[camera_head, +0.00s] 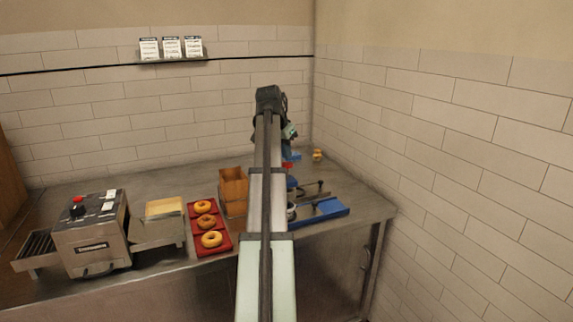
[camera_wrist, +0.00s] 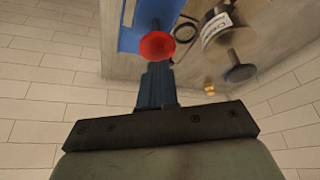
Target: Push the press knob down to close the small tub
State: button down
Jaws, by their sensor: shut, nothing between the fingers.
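The red round press knob (camera_wrist: 157,45) stands on a thin stem above a blue base (camera_wrist: 133,30) in the wrist view. In the head view a bit of red, likely the same knob (camera_head: 287,165), shows beside my arm. My gripper (camera_wrist: 158,68) is shut and empty, with its fingertips right at the near edge of the knob in the picture; I cannot tell whether they touch. In the head view my gripper (camera_head: 291,155) is mostly behind my own arm. I cannot make out the small tub.
A dark round knob (camera_wrist: 240,72) and a labelled cylinder (camera_wrist: 216,25) are right of the red knob. A small golden object (camera_head: 317,155) stands near the wall. A blue tray (camera_head: 330,211), wooden box (camera_head: 233,187), red bagel tray (camera_head: 220,246) and toaster (camera_head: 90,240) occupy the counter.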

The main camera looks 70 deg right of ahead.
notch_tip(320, 180, up, 6)
dwell(0.7)
jog(key=shift+s, duration=0.1)
dwell(0.3)
